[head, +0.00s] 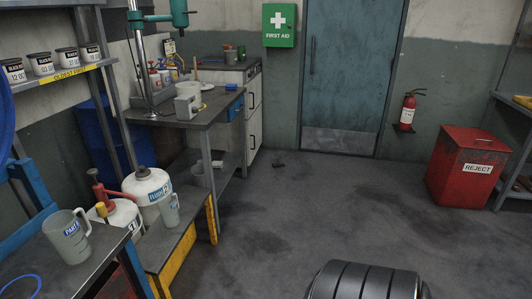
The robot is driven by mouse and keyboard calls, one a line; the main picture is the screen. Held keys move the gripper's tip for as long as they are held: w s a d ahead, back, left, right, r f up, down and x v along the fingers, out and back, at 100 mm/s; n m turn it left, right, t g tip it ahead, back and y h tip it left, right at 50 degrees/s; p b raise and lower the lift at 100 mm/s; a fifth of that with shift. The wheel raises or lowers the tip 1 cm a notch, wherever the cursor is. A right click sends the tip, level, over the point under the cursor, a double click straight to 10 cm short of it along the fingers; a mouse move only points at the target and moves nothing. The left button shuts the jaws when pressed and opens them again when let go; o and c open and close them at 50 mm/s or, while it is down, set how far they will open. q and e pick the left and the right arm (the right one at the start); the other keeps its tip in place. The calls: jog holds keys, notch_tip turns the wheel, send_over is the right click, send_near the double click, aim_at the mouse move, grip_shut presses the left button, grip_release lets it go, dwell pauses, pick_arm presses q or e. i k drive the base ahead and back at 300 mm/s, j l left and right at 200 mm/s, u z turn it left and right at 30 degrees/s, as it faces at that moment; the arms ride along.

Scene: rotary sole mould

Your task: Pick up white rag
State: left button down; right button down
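I cannot make out a white rag for certain in the head view. Neither of my grippers shows in the head view.
At the left front, a grey table holds a measuring jug (68,238). White containers (147,184) stand on a low yellow-edged stand. A red reject bin (466,168) stands at the right, with a fire extinguisher (407,112) nearby. The floor (300,215) between is mostly clear.

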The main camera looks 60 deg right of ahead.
aim_at(215, 164)
jog(key=z, duration=1.6)
